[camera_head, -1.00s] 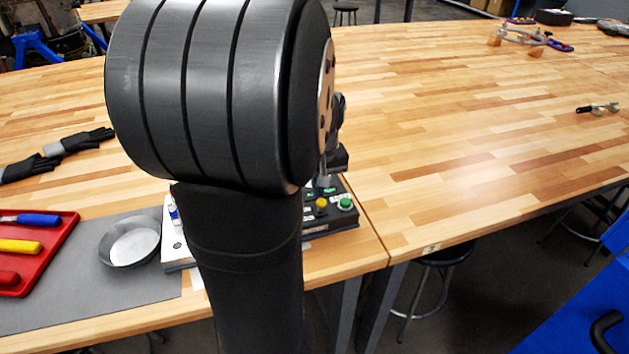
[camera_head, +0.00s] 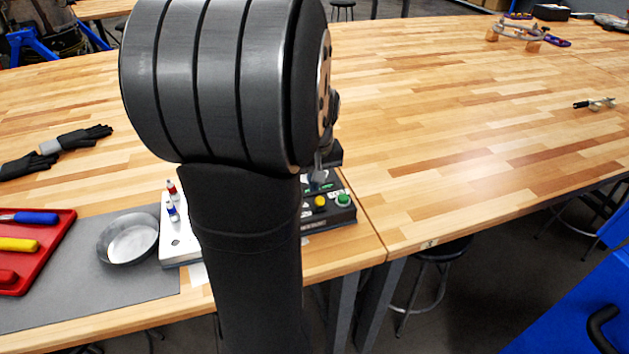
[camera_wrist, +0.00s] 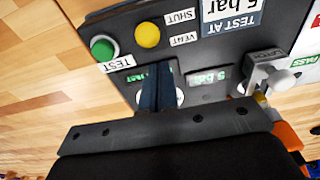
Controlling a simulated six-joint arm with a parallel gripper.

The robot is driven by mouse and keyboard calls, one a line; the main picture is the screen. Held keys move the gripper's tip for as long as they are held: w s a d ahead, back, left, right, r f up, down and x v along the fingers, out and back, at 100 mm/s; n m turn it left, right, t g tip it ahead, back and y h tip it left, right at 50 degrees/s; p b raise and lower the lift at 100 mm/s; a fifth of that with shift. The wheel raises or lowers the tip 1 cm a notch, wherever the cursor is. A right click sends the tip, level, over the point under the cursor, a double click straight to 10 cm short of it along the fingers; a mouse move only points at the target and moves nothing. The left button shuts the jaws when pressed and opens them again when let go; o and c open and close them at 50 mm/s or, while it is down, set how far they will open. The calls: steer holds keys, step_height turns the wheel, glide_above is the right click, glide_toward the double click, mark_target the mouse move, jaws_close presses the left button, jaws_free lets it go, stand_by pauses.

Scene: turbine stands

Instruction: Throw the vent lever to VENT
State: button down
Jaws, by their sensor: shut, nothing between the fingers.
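The dark control box (camera_wrist: 215,60) fills the upper part of the wrist view and shows beside my arm in the head view (camera_head: 330,212). Its yellow knob (camera_wrist: 147,35) stands next to the SHUT (camera_wrist: 180,16) and VENT (camera_wrist: 184,40) labels; the tilt of the lever under it cannot be told. The knob also shows in the head view (camera_head: 320,202). My gripper (camera_wrist: 160,72) is shut and empty, over the lit displays on the box, apart from the knob. In the head view my arm hides most of the gripper.
A green TEST button (camera_wrist: 103,48) sits beside the yellow knob. A grey latch (camera_wrist: 265,76) stands right of my fingers. In the head view, a white block (camera_head: 174,238) with red and blue fittings, a round dish (camera_head: 129,238) and a red tray (camera_head: 45,250) lie left. The right table is largely clear.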

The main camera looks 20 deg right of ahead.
steer(key=shift+w+r, duration=0.2)
steer(key=shift+w, duration=0.25)
steer(key=w, duration=0.1)
steer(key=w+r, duration=0.1)
steer(key=w, duration=0.1)
steer(key=shift+r, duration=0.15)
step_height(320, 180, up, 10)
steer(key=s, duration=0.2)
steer(key=shift+s, duration=0.1)
